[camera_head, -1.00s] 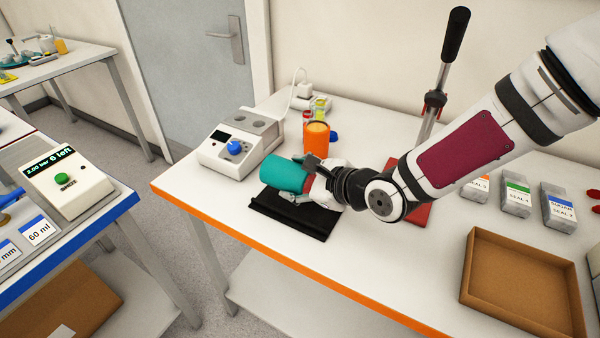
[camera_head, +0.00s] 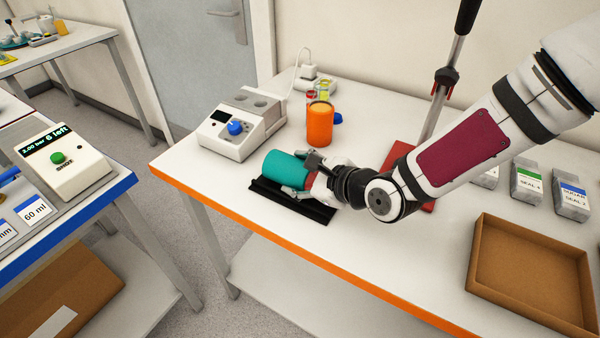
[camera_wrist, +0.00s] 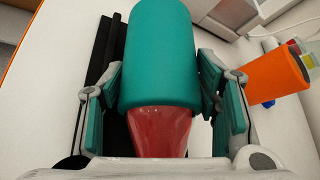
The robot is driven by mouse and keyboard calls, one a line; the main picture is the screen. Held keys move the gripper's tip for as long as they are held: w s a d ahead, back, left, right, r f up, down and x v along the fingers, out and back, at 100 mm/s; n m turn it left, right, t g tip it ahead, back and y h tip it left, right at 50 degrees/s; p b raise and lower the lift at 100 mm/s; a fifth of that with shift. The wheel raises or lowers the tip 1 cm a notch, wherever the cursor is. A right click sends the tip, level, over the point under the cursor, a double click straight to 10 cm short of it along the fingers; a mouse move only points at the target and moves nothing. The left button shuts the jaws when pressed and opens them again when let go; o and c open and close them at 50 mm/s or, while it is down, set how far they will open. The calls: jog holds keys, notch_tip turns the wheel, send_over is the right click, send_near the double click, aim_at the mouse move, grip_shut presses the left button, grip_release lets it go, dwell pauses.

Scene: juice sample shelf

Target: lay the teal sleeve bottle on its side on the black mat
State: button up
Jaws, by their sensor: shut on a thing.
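The teal sleeve bottle (camera_head: 284,165) lies on its side over the black mat (camera_head: 318,214), its teal end pointing left in the head view. My gripper (camera_head: 303,177) is shut on it from the right. In the wrist view the teal sleeve (camera_wrist: 160,55) and the bottle's red tapered part (camera_wrist: 158,130) sit between my two fingers (camera_wrist: 160,100). The black mat (camera_wrist: 106,60) shows to the left of the bottle there. I cannot tell whether the bottle touches the mat, as its underside is hidden.
An orange cup-like container (camera_head: 320,124) stands behind the mat, near a white device with a blue knob (camera_head: 238,130). A lever press (camera_head: 436,110) on a red base stands behind my arm. An empty brown tray (camera_head: 480,272) is at the right. The front table edge is orange.

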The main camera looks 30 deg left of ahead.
jog(key=shift+s, duration=0.1)
jog(key=o, duration=1.8)
jog(key=shift+f, duration=0.1)
jog(key=shift+d, duration=0.2)
jog(key=shift+d+r, duration=0.2)
jog(key=shift+d, duration=0.1)
jog(key=v, duration=1.1)
jog(key=shift+s, duration=0.1)
